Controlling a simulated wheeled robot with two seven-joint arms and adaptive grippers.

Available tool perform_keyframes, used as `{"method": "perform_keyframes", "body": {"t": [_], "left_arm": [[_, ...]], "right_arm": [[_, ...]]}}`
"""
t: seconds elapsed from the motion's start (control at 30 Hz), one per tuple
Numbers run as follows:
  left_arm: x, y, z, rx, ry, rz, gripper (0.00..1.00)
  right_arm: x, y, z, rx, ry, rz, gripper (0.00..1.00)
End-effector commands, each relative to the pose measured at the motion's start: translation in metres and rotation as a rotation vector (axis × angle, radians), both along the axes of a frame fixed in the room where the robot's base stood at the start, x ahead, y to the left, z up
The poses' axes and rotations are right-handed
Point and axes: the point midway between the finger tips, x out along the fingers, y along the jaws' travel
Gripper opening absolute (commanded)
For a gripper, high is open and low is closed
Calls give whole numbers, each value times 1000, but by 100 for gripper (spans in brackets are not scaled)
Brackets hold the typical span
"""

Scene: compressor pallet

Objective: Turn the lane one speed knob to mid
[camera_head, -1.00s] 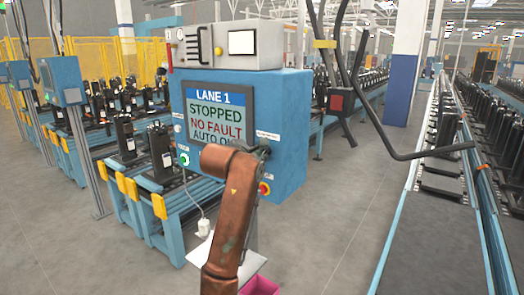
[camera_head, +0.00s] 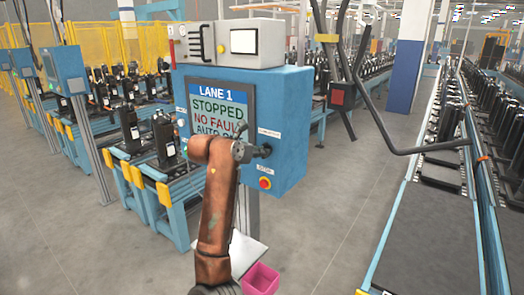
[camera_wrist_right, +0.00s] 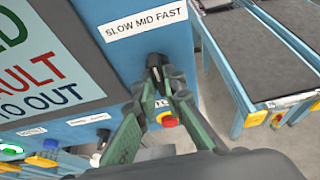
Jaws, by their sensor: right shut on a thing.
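The lane one speed knob (camera_wrist_right: 155,66) is a small black knob on the blue control panel (camera_wrist_right: 113,62) in the right wrist view. It sits below a white label (camera_wrist_right: 146,22) reading SLOW MID FAST. My right gripper (camera_wrist_right: 166,88) has its green fingers closed about the knob. The fingers hide part of it, so I cannot tell its exact setting. In the head view my right gripper (camera_head: 258,150) is at the right side of the panel's front, beside the screen (camera_head: 222,107), which reads LANE 1, STOPPED, NO FAULT. My left gripper is not in view.
A red and yellow button (camera_head: 265,183) is below the gripper on the panel. A green-lit button (camera_wrist_right: 10,150) is at the wrist view's lower left. A pink bin (camera_head: 261,279) is below the panel. Conveyors run at both sides, with open floor (camera_head: 335,220) between.

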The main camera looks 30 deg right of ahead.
Motion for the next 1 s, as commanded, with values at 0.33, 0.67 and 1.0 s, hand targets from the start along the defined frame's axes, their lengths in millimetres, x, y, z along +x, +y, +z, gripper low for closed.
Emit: {"method": "perform_keyframes", "body": {"t": [0.33,0.67,1.0], "left_arm": [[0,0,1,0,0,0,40],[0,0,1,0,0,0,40],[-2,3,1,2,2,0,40]], "right_arm": [[0,0,1,-6,4,1,0],[0,0,1,-5,4,1,26],[-1,3,2,-4,4,1,27]]}}
